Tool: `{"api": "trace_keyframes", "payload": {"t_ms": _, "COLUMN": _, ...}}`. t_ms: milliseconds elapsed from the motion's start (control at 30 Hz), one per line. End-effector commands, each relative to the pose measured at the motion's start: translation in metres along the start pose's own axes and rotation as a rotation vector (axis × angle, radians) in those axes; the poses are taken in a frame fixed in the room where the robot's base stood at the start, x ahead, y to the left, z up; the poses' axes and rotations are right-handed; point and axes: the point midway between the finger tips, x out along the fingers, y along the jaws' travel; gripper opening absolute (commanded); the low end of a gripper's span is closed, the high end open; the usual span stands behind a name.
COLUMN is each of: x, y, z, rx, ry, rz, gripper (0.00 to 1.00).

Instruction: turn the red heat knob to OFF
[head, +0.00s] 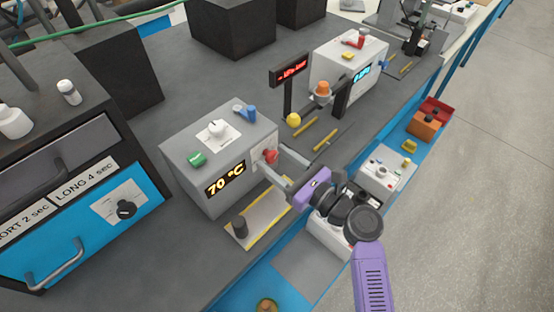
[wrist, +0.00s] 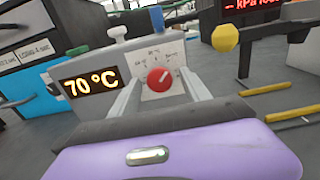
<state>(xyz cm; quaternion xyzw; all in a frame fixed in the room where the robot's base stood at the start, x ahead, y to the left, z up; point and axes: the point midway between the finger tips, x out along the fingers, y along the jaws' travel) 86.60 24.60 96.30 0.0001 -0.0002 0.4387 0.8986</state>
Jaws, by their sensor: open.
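My gripper (head: 269,161) is open in front of the box, one finger on each side of the knob. In the wrist view the fingers (wrist: 160,92) flank the knob with gaps showing; I see no contact.
A yellow-edged tray (head: 262,226) with a dark cylinder lies below the box. A yellow ball (head: 293,119) and the red display stand (head: 290,70) are to the right. A blue-fronted oven (head: 75,230) stands at left. Yellow rods (head: 304,127) lie on the bench.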

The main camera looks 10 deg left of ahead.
Motion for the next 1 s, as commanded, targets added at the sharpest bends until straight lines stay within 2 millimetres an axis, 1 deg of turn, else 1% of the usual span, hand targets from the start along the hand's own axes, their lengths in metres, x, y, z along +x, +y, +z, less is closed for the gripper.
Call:
{"api": "trace_keyframes", "payload": {"t_ms": 67, "x": -0.0002, "y": 0.0000, "z": -0.0002, "rx": 0.000, "ry": 0.000, "rz": 0.000, "gripper": 0.55}}
{"api": "trace_keyframes", "payload": {"t_ms": 100, "x": -0.0002, "y": 0.0000, "z": -0.0002, "rx": 0.000, "ry": 0.000, "rz": 0.000, "gripper": 0.51}}
{"api": "trace_keyframes", "payload": {"t_ms": 367, "x": -0.0004, "y": 0.0001, "z": -0.0003, "rx": 0.000, "ry": 0.000, "rz": 0.000, "gripper": 0.00}}
{"api": "trace_keyframes", "payload": {"t_ms": 667, "x": -0.0006, "y": 0.0000, "z": -0.0012, "rx": -0.026, "ry": 0.001, "rz": 0.000, "gripper": 0.00}}
{"api": "trace_keyframes", "payload": {"t_ms": 867, "x": -0.0010, "y": -0.0008, "z": -0.0024, "rx": -0.120, "ry": 0.001, "rz": -0.001, "gripper": 0.00}}
{"api": "trace_keyframes", "payload": {"t_ms": 1000, "x": -0.0011, "y": -0.0012, "z": -0.0032, "rx": -0.227, "ry": 0.000, "rz": -0.001, "gripper": 0.00}}
